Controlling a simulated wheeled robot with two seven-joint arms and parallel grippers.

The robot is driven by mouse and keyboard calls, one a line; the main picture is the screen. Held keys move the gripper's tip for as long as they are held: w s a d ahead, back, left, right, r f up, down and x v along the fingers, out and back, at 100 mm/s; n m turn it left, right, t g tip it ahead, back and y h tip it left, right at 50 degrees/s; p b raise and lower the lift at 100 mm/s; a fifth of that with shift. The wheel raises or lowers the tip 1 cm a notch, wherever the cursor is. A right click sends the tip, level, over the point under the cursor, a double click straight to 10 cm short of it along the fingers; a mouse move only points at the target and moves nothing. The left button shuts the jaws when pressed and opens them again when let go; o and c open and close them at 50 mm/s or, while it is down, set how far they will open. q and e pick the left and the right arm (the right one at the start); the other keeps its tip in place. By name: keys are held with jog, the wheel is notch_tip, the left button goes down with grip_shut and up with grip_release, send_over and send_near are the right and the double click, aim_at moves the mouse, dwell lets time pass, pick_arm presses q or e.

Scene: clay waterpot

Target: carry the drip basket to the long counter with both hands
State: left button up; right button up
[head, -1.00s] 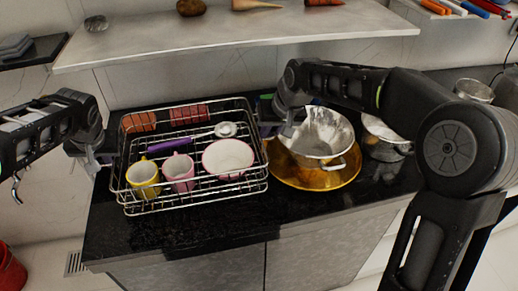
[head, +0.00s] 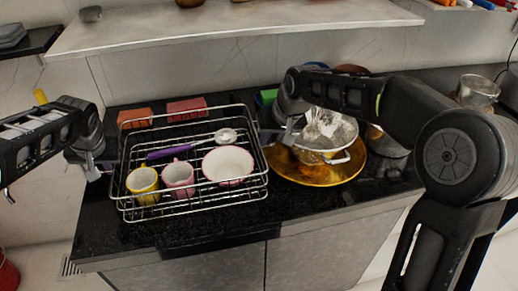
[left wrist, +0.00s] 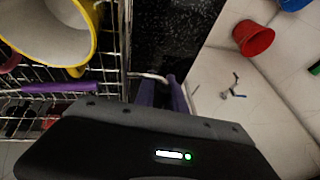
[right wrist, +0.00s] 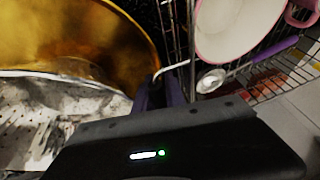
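The drip basket (head: 190,208) is a wire rack over the black counter. It holds a yellow cup (head: 143,185), a pink cup (head: 178,178), a white pink-rimmed bowl (head: 228,165) and a purple-handled ladle (head: 170,151). My left gripper (head: 104,165) is at the basket's left end; in the left wrist view its purple fingers (left wrist: 162,92) close around a wire handle. My right gripper (head: 270,136) is at the right end; in the right wrist view its fingers (right wrist: 157,92) meet another wire handle. The gap under the basket is hard to see.
A gold plate (head: 345,172) with a metal colander (head: 335,130) stands close right of the basket. Two reddish blocks (head: 187,107) lie behind it. A pale shelf (head: 240,25) hangs above the back. A red bucket (left wrist: 254,38) is on the floor at left.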

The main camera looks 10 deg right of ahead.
pick_arm(q)
jog(key=o, duration=0.4)
jog(key=shift+r, duration=0.15)
pick_arm(e)
jog(key=o, duration=0.4)
jog(key=shift+r, duration=0.15)
pick_arm(q)
jog(key=v, duration=0.8)
jog(key=shift+a, duration=0.1)
pick_arm(e)
jog(key=v, duration=1.2)
